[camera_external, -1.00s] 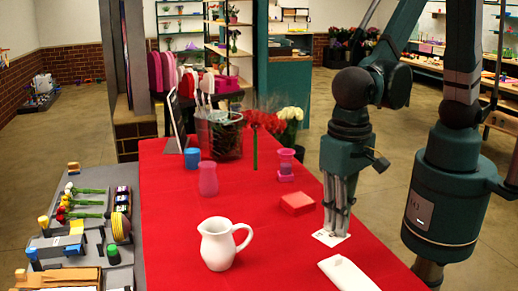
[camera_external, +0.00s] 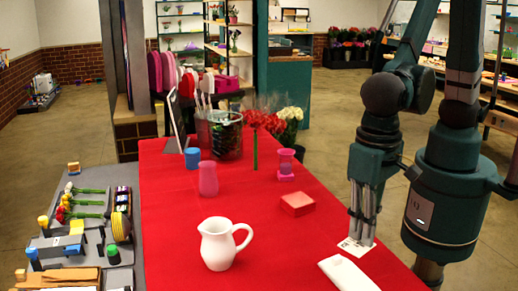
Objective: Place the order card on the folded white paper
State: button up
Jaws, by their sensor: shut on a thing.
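The order card (camera_external: 352,249) is a small white card with dark marks, under the fingertips of my gripper (camera_external: 362,238). My gripper points down and is shut on the card. I cannot tell whether the card is touching the red table or just above it. The folded white paper (camera_external: 346,274) lies on the table's front right, just in front of the card in the picture. A gap of red cloth shows between them.
A white pitcher (camera_external: 219,246) stands left of the paper. A red box (camera_external: 297,204) lies behind it. A pink vase (camera_external: 208,180), a blue cup (camera_external: 192,158) and red flowers (camera_external: 262,123) stand farther back. The table's right edge is close to my gripper.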

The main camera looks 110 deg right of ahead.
send_over(358, 275)
jog(key=shift+f, duration=2.75)
jog(key=shift+f, duration=0.1)
jog(key=shift+f, duration=1.95)
jog(key=shift+f, duration=0.15)
jog(key=o, duration=0.7)
jog(key=shift+r, duration=0.3)
jog(key=shift+r, duration=5.85)
